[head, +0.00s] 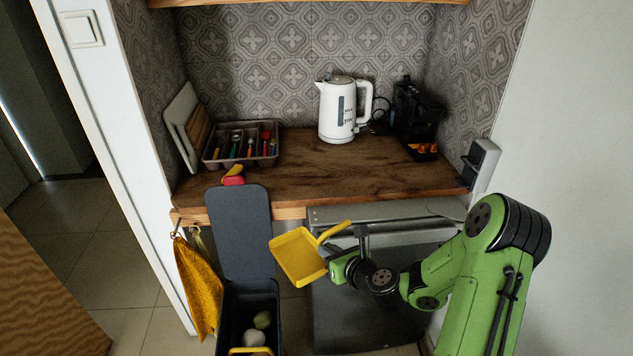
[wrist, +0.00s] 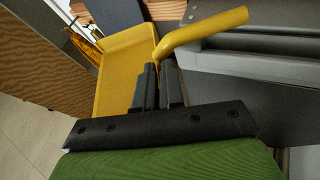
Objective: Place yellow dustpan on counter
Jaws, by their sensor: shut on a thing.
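The yellow dustpan (head: 298,258) is in my gripper (head: 362,236), in front of and below the counter's front edge. Its pan points left and its handle rises to the right in the head view. In the wrist view the dustpan (wrist: 125,65) shows beyond my gripper (wrist: 160,72), with the handle crossing to the upper right. My gripper is shut on the dustpan near where the handle meets the pan; the fingers partly hide that spot. The wooden counter (head: 305,170) is above and behind the dustpan, with bare wood in its middle.
On the counter stand a cutlery tray (head: 250,160), a white kettle (head: 338,112), a dark coffee machine (head: 418,112) and a red-yellow item (head: 233,176) at the front left. Below are an open bin (head: 236,310), a hanging yellow cloth (head: 197,280) and a grey appliance (head: 375,305).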

